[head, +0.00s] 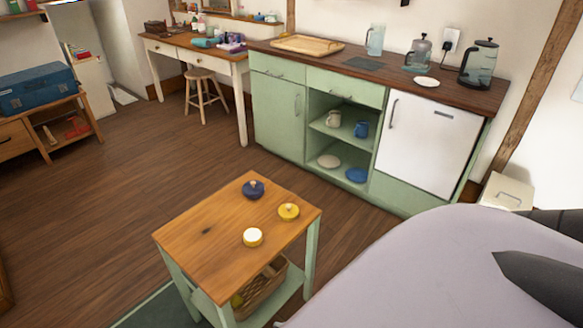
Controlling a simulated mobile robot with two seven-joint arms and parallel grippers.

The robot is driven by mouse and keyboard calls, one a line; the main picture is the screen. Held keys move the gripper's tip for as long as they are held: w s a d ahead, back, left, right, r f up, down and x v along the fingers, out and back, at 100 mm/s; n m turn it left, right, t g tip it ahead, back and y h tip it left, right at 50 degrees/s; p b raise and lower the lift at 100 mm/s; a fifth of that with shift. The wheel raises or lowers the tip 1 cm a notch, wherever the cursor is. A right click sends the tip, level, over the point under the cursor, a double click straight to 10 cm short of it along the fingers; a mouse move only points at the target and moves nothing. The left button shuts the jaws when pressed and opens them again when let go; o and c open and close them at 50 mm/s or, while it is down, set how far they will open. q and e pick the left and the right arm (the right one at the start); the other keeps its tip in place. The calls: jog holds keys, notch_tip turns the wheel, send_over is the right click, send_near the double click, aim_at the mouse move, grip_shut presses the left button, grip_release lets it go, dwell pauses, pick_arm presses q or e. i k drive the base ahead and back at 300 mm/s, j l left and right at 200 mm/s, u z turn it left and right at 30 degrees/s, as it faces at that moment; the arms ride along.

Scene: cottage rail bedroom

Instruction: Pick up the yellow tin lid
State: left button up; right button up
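A yellow lid (289,211) with a small light knob lies on the right side of the small wooden-topped table (205,233). A dark blue lid (253,189) with a similar knob lies behind it to the left. A round piece with a pale cream top and yellow side (252,237) lies in front of it to the left. The three are apart from one another. Neither of my grippers can be made out in the head view.
A basket (262,290) sits on the table's lower shelf. A large pale lavender surface (420,265) fills the lower right, with a dark pointed shape (540,282) over it that I cannot identify. A green kitchen counter (277,112) stands behind. Wooden floor (110,200) is clear to the left.

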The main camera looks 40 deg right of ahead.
aim_at(287, 213)
jog(key=i+l, duration=0.15)
jog(key=l, duration=0.25)
jog(key=i+l, duration=0.15)
jog(key=l, duration=0.25)
jog(key=i+l, duration=0.1)
jog(key=l, duration=0.3)
